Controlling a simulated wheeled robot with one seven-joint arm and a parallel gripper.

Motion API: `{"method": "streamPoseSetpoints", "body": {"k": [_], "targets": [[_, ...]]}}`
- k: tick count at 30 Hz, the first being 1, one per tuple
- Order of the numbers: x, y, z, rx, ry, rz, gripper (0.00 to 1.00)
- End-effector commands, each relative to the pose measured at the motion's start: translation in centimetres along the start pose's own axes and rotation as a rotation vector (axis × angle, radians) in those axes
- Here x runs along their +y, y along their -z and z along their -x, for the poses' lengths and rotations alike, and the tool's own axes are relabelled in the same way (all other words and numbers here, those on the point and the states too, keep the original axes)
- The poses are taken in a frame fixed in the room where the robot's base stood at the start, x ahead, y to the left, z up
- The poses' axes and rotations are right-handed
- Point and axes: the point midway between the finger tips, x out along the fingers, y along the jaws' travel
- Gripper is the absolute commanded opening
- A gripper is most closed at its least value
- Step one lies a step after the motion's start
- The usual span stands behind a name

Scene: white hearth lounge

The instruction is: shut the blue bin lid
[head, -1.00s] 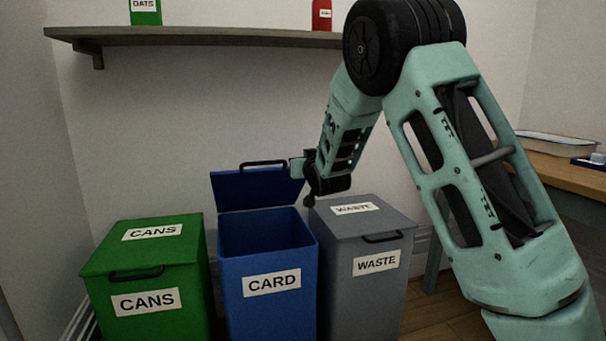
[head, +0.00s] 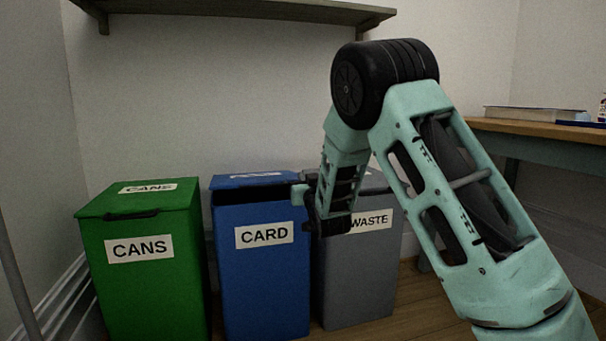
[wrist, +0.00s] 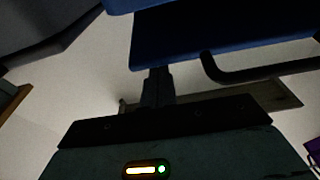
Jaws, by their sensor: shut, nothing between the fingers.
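The blue bin (head: 265,275), labelled CARD, stands between a green bin and a grey bin. Its blue lid (head: 235,183) is lowered almost flat, with a dark gap still showing between it and the bin's front rim. My gripper (head: 298,194) is shut and empty at the lid's right front corner; whether it touches the lid is unclear. In the wrist view the fingers (wrist: 157,86) point up toward the blue lid (wrist: 190,40), beside its black handle (wrist: 255,73).
The closed green CANS bin (head: 145,275) is on the left. The grey WASTE bin (head: 355,280) stands close on the right, partly behind my arm. A shelf (head: 240,8) runs along the wall above. A wooden table (head: 540,132) is at the right.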

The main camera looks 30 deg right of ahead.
Motion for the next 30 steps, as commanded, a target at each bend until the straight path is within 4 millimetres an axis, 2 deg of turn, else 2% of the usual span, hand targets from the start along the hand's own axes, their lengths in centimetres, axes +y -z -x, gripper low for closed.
{"method": "streamPoseSetpoints", "body": {"k": [1,6,24,30], "targets": [[0.0,-0.9,0.2,-0.002,0.0,0.0,0.0],[0.0,-1.8,0.6,0.001,0.0,-0.001,0.0],[0.0,-2.1,0.7,0.0,0.0,-0.001,0.0],[-0.1,-3.0,0.6,-0.001,0.0,0.0,0.0]]}}
